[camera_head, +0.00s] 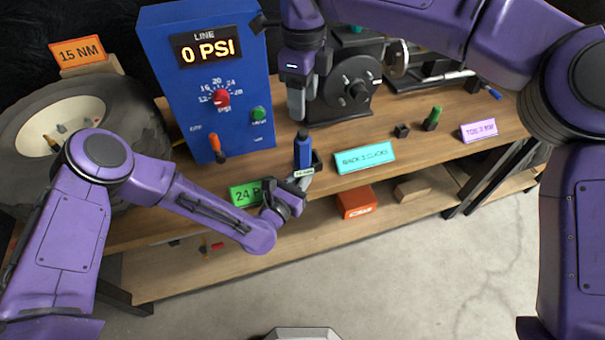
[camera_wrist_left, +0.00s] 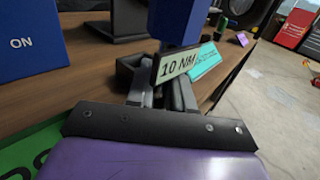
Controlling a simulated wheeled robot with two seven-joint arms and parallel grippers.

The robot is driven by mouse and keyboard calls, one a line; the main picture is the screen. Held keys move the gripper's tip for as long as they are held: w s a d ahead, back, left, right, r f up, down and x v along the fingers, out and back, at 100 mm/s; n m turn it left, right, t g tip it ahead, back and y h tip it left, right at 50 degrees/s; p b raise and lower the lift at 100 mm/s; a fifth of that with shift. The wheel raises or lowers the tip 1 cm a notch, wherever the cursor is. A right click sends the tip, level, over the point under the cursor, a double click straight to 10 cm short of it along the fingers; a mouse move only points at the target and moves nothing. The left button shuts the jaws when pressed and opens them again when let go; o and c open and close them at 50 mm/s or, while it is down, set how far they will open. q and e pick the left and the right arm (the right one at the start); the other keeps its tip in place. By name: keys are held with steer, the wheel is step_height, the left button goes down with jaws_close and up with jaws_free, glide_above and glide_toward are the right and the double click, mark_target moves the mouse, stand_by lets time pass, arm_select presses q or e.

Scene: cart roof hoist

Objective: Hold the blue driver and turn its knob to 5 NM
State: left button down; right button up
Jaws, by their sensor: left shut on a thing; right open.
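The blue driver (camera_head: 303,153) stands upright near the shelf's front edge, with a dark knob (camera_head: 303,133) on top. My left gripper (camera_head: 301,180) is shut on its lower part from the front. In the left wrist view the driver's blue body (camera_wrist_left: 181,22) rises out of the top of the picture, and its label (camera_wrist_left: 177,65) reads 10 NM. The left fingers (camera_wrist_left: 160,92) are behind and below the label. My right gripper (camera_head: 297,112) points down just above the knob, open and apart from it. The knob is outside the left wrist view.
A blue panel (camera_head: 170,100) reading 0 PSI stands behind left. A black holder (camera_head: 317,162) is beside the driver. Green (camera_head: 243,194) and teal (camera_head: 364,158) signs flank it. A wheel (camera_head: 75,130) with a 15 NM sign (camera_head: 82,51) is far left. A dark machine (camera_head: 350,90) stands behind.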

mark_target(303, 131)
arm_select(q)
steer(key=shift+f, duration=0.2)
arm_select(e)
step_height(303, 131, down, 8)
steer(key=shift+r, duration=0.2)
arm_select(q)
steer(key=shift+s, duration=0.1)
arm_select(e)
steer(key=shift+r, duration=1.55)
